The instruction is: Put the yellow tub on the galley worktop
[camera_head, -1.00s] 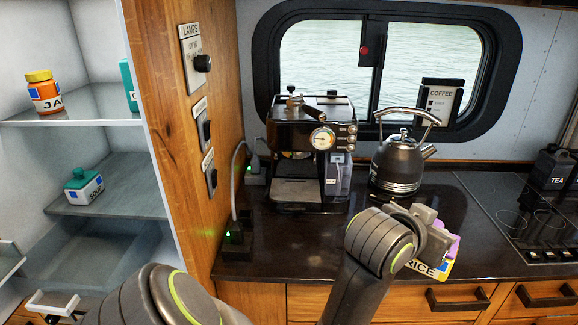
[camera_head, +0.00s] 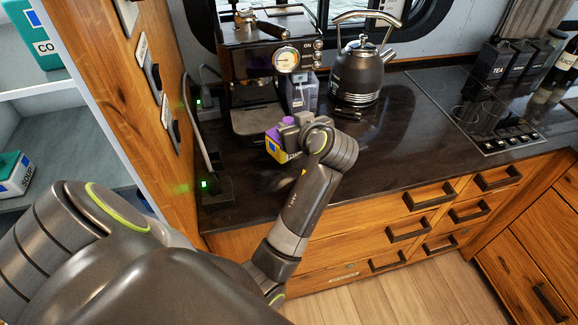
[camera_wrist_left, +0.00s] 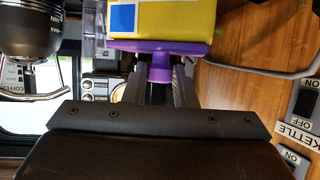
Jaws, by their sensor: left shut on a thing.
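The yellow tub (camera_head: 277,152) has a purple lid and a blue-and-white label. It is in front of the coffee machine, over the dark galley worktop (camera_head: 390,130); I cannot tell whether its base touches. My left gripper (camera_head: 291,130) is shut on the tub's purple lid. In the left wrist view the tub (camera_wrist_left: 180,20) fills the top middle, and the gripper (camera_wrist_left: 158,72) has its two fingers around the purple grip. The tub's underside is hidden. My right gripper is not in view.
The coffee machine (camera_head: 255,85) stands just behind the tub, with the kettle (camera_head: 358,75) to its right. A socket box (camera_head: 208,185) and cable are at the left by the wooden wall. The worktop is clear to the right, up to the hob (camera_head: 470,105).

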